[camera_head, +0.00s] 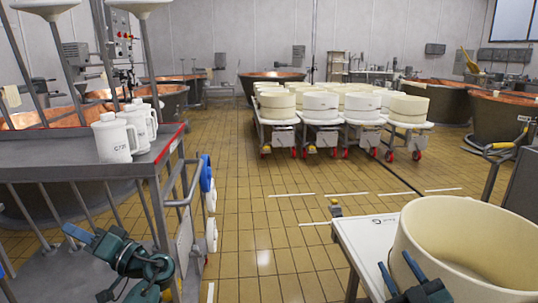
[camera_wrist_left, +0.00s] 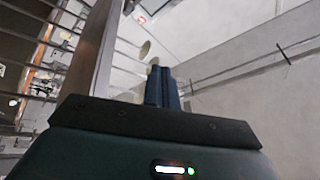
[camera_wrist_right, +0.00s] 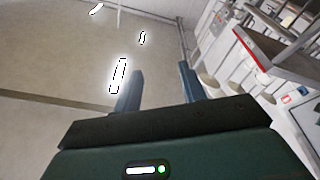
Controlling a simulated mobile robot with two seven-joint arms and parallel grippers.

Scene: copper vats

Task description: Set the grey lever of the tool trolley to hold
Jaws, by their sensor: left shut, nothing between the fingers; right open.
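A grey trolley (camera_head: 62,152) with a red-edged top and rail legs stands at the left in the head view. I take it for the tool trolley. I cannot make out its grey lever or any hold marking. My left gripper (camera_head: 73,232) is low in front of the trolley, shut and empty; its closed fingers also show in the left wrist view (camera_wrist_left: 163,82). My right gripper (camera_head: 398,268) is at the lower right, in front of a large cream tub (camera_head: 470,225). It is open and empty; its parted fingers show in the right wrist view (camera_wrist_right: 160,78).
White jugs (camera_head: 113,138) stand on the trolley top. The tub stands on a white table (camera_head: 365,240). Carts with cream round moulds (camera_head: 320,104) stand farther back, and copper vats (camera_head: 495,115) at the right. Tiled floor is clear mid-view.

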